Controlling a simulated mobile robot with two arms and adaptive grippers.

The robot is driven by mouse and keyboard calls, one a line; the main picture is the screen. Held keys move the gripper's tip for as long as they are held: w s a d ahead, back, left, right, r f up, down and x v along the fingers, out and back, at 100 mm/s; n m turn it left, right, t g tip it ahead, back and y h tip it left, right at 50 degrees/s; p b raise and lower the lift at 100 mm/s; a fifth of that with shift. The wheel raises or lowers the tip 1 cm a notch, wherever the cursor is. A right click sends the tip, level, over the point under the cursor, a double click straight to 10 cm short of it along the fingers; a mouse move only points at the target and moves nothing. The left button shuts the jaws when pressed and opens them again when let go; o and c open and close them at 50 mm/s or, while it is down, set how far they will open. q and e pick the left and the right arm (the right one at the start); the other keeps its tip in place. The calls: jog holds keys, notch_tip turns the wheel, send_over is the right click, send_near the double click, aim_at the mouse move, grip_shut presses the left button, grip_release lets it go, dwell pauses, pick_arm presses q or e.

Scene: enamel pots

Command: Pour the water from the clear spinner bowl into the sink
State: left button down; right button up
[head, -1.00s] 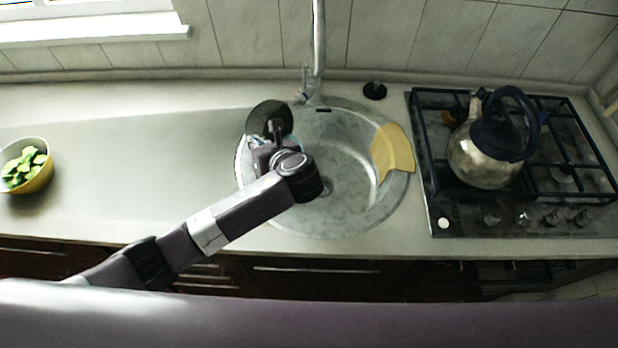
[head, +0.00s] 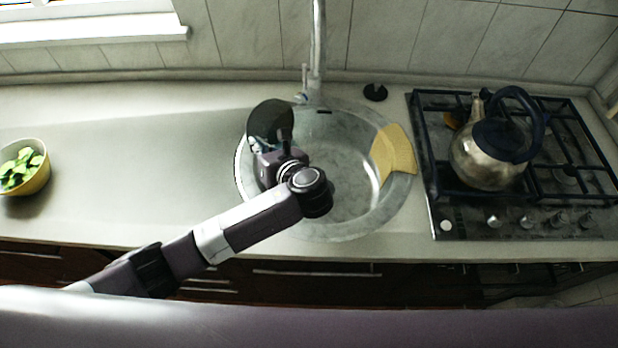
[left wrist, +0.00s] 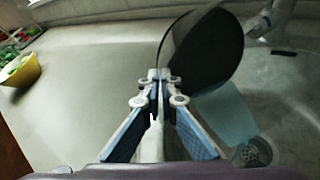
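The clear spinner bowl (head: 271,118) looks dark and see-through, and it is tipped steeply over the left part of the round sink (head: 352,222). My left gripper (head: 265,148) is at the bowl's near side. In the left wrist view its fingertips (left wrist: 160,75) are closed together at the rim of the bowl (left wrist: 212,45). A pale blue see-through patch, which looks like water (left wrist: 225,112), runs from below the bowl towards the drain (left wrist: 254,152). How much water is in the bowl cannot be seen. My right gripper is not in view.
A yellow cloth (head: 393,152) hangs over the sink's right rim. The faucet (head: 318,50) rises behind the sink. A kettle (head: 488,155) stands on the gas stove (head: 450,215) at right. A yellow bowl of green pieces (head: 37,182) is at far left. The left counter (head: 150,165) is clear.

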pick_arm(q)
jog(key=shift+s+d+r+t+y+p, duration=0.25)
jog(key=shift+s+d+r+t+y, duration=0.1)
jog(key=shift+s+d, duration=0.15)
jog(key=shift+s+d+r+t+y+p, duration=0.25)
jog(key=shift+s+d+t, duration=0.1)
jog(key=shift+d, duration=0.1)
dwell(0.4)
